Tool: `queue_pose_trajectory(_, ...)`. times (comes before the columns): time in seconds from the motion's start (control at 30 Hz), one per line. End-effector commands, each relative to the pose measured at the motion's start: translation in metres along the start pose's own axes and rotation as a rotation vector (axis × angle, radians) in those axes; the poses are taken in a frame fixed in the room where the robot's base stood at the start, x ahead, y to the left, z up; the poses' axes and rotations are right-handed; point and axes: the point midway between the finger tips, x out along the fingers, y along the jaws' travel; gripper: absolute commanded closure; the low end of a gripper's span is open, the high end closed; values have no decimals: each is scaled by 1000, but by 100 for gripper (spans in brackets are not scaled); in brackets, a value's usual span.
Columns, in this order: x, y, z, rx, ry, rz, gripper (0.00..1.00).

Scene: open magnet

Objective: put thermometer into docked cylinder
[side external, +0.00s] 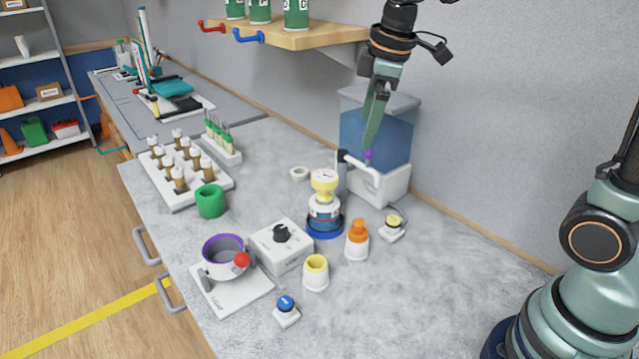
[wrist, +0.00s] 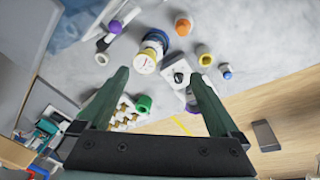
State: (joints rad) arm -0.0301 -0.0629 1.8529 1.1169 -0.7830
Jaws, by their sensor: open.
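The likely thermometer is a white-faced dial with yellow parts (side external: 325,180); it also shows in the wrist view (wrist: 144,63). It stands upright on a white and blue body with a blue base ring. The docked cylinder is hard to tell for sure; one candidate is a grey-white, purple-rimmed vessel (side external: 218,268) with a red ball on its side, sitting on a white plate (side external: 243,294). In the wrist view my right finger partly hides that vessel. My gripper (side external: 368,148) is open and empty, in the air in front of the tank; both fingers show in the wrist view (wrist: 158,75).
A knob box (side external: 282,248), orange-topped (side external: 357,240) and yellow-topped (side external: 316,274) cups, a green cup (side external: 210,202) and a vial rack (side external: 185,190) surround the dial. The counter's right front is clear.

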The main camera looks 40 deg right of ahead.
Motion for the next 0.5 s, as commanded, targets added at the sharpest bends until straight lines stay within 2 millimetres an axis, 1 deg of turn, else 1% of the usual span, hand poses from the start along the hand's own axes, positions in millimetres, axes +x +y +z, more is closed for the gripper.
queue_pose_trajectory(0.03,-8,-8,11,82,24,23,2)
queue_pose_trajectory(0.2,-17,-36,43,372,101,75,2)
queue_pose_trajectory(0.4,-12,-62,74,656,192,106,2)
queue_pose_trajectory(0.5,-8,-70,82,744,220,110,2)
